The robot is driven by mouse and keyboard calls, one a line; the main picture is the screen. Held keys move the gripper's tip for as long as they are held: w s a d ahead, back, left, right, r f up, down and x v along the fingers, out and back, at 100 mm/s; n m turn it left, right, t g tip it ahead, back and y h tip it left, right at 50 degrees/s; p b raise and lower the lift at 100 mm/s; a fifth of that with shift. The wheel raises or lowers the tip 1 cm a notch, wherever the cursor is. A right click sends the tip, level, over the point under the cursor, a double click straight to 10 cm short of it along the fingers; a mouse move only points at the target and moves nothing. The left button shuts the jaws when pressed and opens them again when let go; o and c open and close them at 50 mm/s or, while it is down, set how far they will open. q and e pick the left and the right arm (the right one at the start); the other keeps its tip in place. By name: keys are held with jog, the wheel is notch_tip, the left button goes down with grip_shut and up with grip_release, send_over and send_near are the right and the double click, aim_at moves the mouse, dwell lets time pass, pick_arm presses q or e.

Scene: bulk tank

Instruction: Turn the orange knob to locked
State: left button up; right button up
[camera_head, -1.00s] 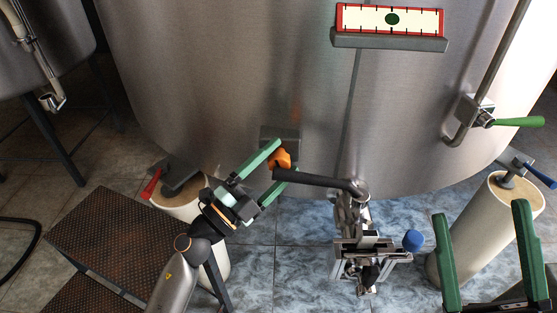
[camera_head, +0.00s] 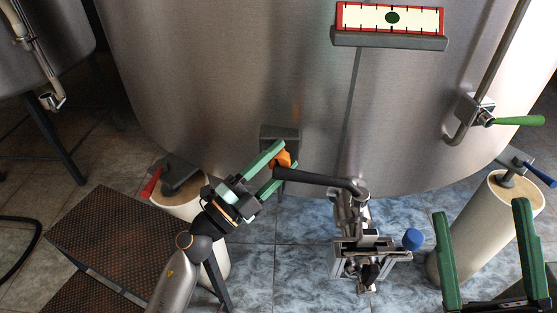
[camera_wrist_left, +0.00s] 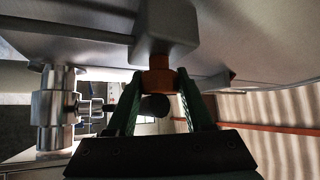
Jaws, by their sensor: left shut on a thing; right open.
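The orange knob (camera_head: 283,158) sits under a grey box (camera_head: 279,136) on the tank's lower wall. My left gripper (camera_head: 279,160) comes from the lower left, its green fingers shut on the knob. In the left wrist view the knob (camera_wrist_left: 157,80) lies between the two fingertips (camera_wrist_left: 158,82), below the grey housing (camera_wrist_left: 165,30). The knob is partly hidden by the fingers, and I cannot read its locked mark. My right gripper (camera_head: 482,255) is open and empty at the lower right.
A black handle (camera_head: 320,180) on a steel valve (camera_head: 355,215) passes close to my left fingertips. Pedestals with a red lever (camera_head: 151,183) and a blue lever (camera_head: 540,174) stand left and right. A green lever (camera_head: 515,121) is on the tank's right.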

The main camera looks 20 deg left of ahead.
pick_arm(q)
grip_shut()
